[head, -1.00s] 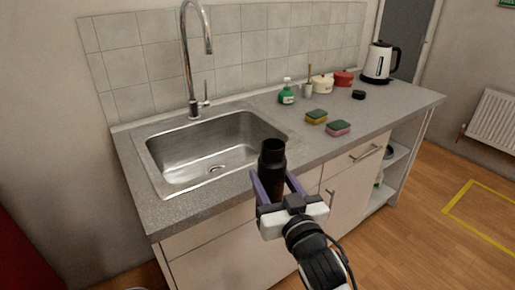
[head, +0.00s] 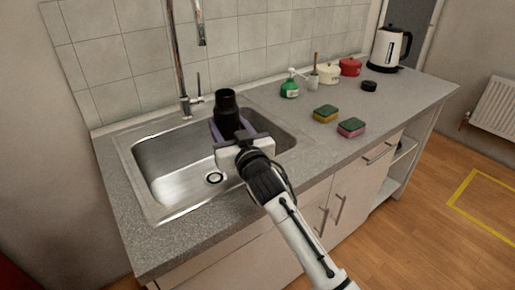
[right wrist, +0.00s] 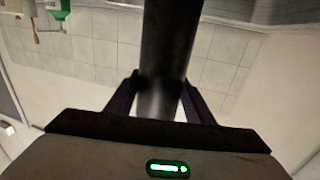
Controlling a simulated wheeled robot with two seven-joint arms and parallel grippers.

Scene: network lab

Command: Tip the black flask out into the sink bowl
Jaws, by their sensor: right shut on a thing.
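The black flask (head: 226,108) is held upright in my right gripper (head: 229,130), above the right part of the steel sink bowl (head: 165,165). In the right wrist view the dark flask (right wrist: 167,60) stands between the two fingers of the right gripper (right wrist: 160,100), which are shut on it. The flask's lower part is hidden behind the gripper in the head view. The bowl's drain shows at its bottom, left of the gripper. My left gripper is in neither view.
The curved tap (head: 178,60) rises behind the bowl, left of the flask. A green soap bottle (head: 290,86), two sponges (head: 326,113), a white pot (head: 327,73), a red pot (head: 350,67) and a kettle (head: 389,48) stand on the counter to the right.

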